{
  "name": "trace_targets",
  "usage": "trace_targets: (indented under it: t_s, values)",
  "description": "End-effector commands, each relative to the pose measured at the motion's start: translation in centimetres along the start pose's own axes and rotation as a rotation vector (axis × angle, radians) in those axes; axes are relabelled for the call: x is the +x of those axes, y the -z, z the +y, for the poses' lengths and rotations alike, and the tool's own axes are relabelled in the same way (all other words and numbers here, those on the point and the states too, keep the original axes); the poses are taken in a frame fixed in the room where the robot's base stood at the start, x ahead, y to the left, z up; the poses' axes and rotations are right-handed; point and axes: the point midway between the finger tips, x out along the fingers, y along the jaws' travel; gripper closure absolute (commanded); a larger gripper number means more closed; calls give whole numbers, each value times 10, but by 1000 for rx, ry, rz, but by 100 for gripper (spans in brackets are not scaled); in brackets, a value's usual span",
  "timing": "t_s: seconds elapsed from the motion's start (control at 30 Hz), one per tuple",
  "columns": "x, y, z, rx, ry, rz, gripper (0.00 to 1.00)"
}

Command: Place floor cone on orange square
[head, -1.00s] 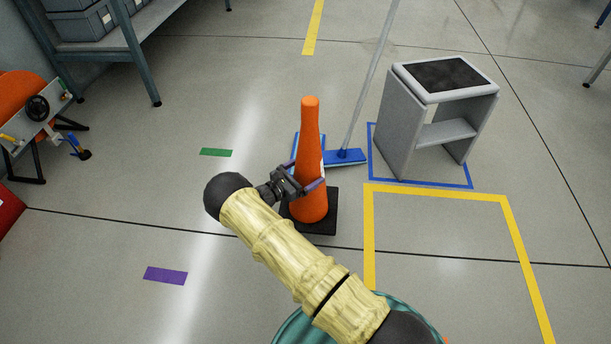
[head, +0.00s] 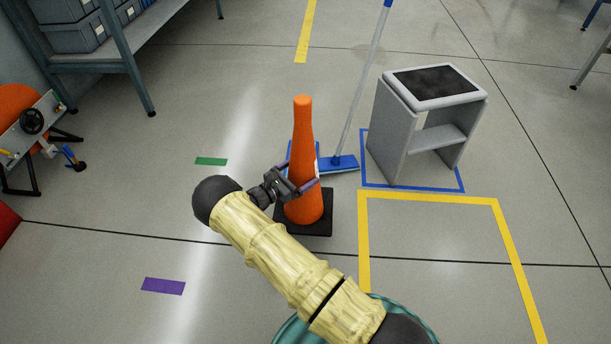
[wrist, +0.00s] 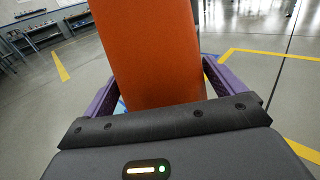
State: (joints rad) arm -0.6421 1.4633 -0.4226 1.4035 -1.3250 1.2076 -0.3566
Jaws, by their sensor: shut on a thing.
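The orange floor cone (head: 304,150) stands upright on its black square base near the middle of the head view. My gripper (head: 302,176) is shut on the cone's lower body, one finger on each side. In the wrist view the cone (wrist: 150,50) fills the space between the purple fingers. I cannot tell whether the base touches the floor. No orange square shows; the floor has a yellow-taped square (head: 428,196) at the right and a blue-taped one (head: 410,186) beyond it.
A grey stand (head: 430,120) sits in the blue outline. A blue broom (head: 340,162) stands just behind the cone. A shelf (head: 140,60) is at the upper left and an orange machine (head: 20,105) at the far left. Green (head: 211,161) and purple (head: 163,286) tape strips mark open floor.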

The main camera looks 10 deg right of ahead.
Motion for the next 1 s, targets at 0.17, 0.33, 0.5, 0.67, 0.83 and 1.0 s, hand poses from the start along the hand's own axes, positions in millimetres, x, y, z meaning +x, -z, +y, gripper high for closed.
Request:
trace_targets:
  t_s: [0.17,0.33,0.5,0.67,0.83,1.0]
  values:
    - [6,-32,-7,2,-30,-2,67]
    - [14,-82,-19,1,-117,-1,67]
    - [16,-132,-32,-1,-255,-1,67]
    - [12,-172,-43,-2,-405,0,67]
    - [-1,-211,-58,-5,-588,0,67]
    - [-21,-234,-75,-3,-743,1,67]
